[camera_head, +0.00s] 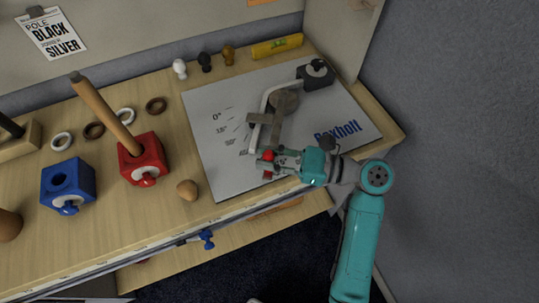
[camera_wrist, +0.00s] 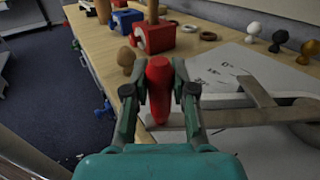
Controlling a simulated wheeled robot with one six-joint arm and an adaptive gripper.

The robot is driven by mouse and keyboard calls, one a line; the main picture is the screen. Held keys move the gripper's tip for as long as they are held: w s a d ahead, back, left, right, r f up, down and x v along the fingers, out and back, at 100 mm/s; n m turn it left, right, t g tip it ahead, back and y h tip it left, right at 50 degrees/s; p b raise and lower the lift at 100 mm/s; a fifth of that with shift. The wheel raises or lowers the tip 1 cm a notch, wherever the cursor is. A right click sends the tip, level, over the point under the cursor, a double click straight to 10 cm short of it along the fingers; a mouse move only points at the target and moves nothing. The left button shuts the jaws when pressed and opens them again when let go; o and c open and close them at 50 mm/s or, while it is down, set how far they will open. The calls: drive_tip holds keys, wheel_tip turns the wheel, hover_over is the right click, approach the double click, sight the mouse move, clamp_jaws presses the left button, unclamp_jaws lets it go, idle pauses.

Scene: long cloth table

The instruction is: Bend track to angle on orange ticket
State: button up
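A bending jig sits on a grey plate (camera_head: 225,170) printed with "0°", further angle marks too small to read, and "Boxholt". A pale track strip (camera_head: 263,103) runs from the dark clamp block (camera_head: 317,75) around the brown round former (camera_head: 284,101) towards the front. A brown-grey lever (camera_head: 277,128) with a side pointer (camera_head: 259,118) reaches from the former to an upright red handle (camera_wrist: 159,85). My gripper (camera_wrist: 160,92) has its fingers closed against both sides of the handle. An orange ticket (camera_head: 262,2) is cut off at the top edge, its writing unseen.
A red block (camera_head: 142,160) with a tilted wooden rod, a blue block (camera_head: 68,184) and a wooden egg-like knob (camera_head: 187,189) stand left of the plate. Small knobs and a yellow level (camera_head: 277,47) line the back. A grey wall (camera_head: 460,120) bounds the right.

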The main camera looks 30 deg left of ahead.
drive_tip(key=o, duration=0.5)
drive_tip(key=shift+c, duration=0.2)
drive_tip(key=v, duration=1.2)
